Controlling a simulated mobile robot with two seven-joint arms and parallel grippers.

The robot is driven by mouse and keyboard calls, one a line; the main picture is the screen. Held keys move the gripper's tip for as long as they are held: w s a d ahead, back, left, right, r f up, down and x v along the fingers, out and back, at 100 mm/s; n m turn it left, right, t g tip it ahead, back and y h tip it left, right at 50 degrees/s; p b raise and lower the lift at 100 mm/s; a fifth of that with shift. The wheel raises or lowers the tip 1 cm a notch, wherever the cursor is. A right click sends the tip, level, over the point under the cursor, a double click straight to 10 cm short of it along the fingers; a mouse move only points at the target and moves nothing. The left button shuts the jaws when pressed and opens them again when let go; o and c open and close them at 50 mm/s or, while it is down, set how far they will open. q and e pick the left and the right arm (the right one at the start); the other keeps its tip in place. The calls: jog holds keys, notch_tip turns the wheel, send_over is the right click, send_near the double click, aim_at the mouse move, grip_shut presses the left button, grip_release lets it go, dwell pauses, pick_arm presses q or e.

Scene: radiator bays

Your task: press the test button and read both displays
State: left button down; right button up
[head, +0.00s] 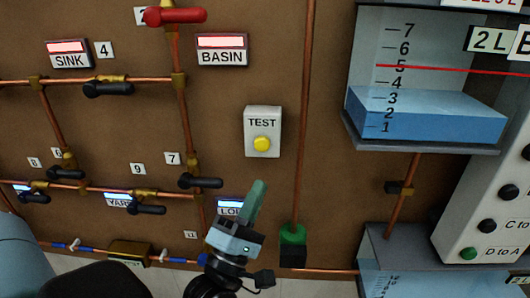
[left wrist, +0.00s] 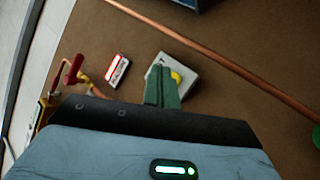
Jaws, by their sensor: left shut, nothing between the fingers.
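A grey-white box marked TEST (head: 262,115) with a round yellow button (head: 262,144) is on the brown wall panel. My left gripper (head: 259,184) is shut and empty, its green fingers pointing up below the box. In the left wrist view the fingers (left wrist: 161,72) overlap the box and partly cover the yellow button (left wrist: 177,77); contact cannot be told. Lit red-and-white displays sit over the labels SINK (head: 68,53) and BASIN (head: 222,48); I can make out no figures on them. My right gripper is not in view.
Copper pipes with black-handled valves (head: 108,89) and a red-handled valve (head: 175,16) fill the left. Bluish displays sit lower, one (head: 229,205) partly behind my gripper. A vertical pipe (head: 302,150) runs right of the box. A water tank (head: 425,115) stands farther right.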

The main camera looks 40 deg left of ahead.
aim_at(262, 144)
pick_arm(q)
jog(key=shift+s+a+r+n+t+y, duration=0.1)
jog(key=shift+a+r+n+t+y, duration=0.05)
jog(key=shift+r+n+y, duration=0.3)
jog(key=shift+s+a+r+n+t+y, duration=0.15)
jog(key=shift+r+n+y, duration=0.1)
jog(key=shift+r+n, duration=0.25)
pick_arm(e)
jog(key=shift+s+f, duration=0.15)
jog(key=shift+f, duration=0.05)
pick_arm(q)
jog(key=shift+w, duration=0.1)
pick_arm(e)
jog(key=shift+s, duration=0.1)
pick_arm(q)
jog(key=shift+w, duration=0.1)
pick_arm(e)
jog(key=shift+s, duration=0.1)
pick_arm(q)
jog(key=w+a, duration=0.4)
jog(key=w, duration=0.3)
jog(key=shift+w+a+b, duration=0.15)
jog(key=shift+a+b, duration=0.1)
jog(key=shift+b, duration=0.15)
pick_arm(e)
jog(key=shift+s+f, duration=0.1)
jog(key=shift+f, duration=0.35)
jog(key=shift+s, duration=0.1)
